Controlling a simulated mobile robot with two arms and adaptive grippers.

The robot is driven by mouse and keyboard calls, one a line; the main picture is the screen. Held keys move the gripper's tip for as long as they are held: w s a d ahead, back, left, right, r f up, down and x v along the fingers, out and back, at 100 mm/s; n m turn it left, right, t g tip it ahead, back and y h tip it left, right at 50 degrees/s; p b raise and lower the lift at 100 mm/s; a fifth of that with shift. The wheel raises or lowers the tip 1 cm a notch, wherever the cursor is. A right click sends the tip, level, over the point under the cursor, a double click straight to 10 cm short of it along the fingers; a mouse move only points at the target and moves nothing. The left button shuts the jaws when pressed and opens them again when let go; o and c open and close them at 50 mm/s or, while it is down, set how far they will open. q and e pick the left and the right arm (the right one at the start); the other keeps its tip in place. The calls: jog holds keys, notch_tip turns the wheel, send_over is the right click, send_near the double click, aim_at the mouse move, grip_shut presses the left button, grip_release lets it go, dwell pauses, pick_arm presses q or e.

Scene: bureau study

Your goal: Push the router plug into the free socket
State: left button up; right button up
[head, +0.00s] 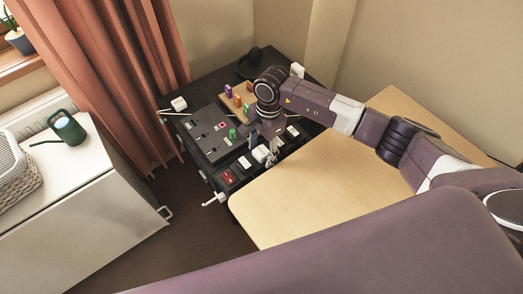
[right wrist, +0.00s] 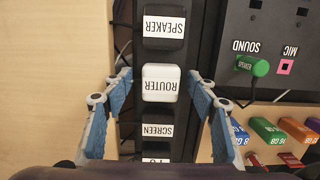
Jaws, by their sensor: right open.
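The white router plug (right wrist: 160,83), labelled ROUTER, sits upright at the black power strip (right wrist: 133,60) between the blocks labelled SPEAKER (right wrist: 164,28) and SCREEN (right wrist: 155,131). In the head view the plug (head: 260,152) is next to my right gripper (head: 271,152). My right gripper (right wrist: 160,90) is open, its blue-grey fingers on either side of the plug with gaps between. How deep the plug sits cannot be told, and no empty socket is clearly visible. My left gripper is not in view.
A dark panel (head: 208,134) with a green plug (head: 233,134) lies beside the strip. Coloured blocks (right wrist: 268,130) stand close to the right finger. A red switch (head: 228,178) is at the strip's near end. The light wooden desktop (head: 310,190) is clear.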

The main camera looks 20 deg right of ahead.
aim_at(265, 149)
notch_tip(265, 149, up, 12)
jog(key=d, duration=0.1)
jog(key=shift+w+d+f, duration=0.15)
jog(key=shift+w+d, duration=0.05)
jog(key=shift+w, duration=0.05)
